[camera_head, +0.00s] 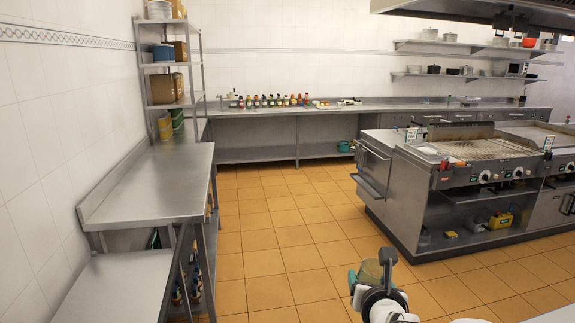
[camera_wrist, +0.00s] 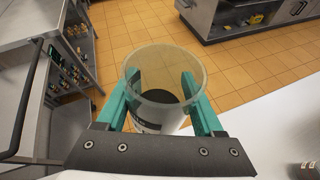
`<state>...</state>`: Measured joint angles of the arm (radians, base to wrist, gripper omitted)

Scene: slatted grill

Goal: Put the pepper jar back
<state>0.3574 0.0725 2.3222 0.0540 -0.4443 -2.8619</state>
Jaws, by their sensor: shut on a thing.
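My gripper (camera_wrist: 160,78) is shut on the pepper jar (camera_wrist: 160,118), with one green finger on each side of it. The jar is a round, see-through container with a yellowish rim and dark contents low inside. In the wrist view I look down into its top; part of a label shows low on its front.
A row of bottles and jars (camera_head: 272,101) stands on the long steel back counter (camera_head: 400,107). A steel table (camera_head: 155,185) runs along the left, with bottles (camera_wrist: 62,78) on shelves below. The grill unit (camera_head: 470,160) stands right. Open tiled floor (camera_head: 290,210) lies between.

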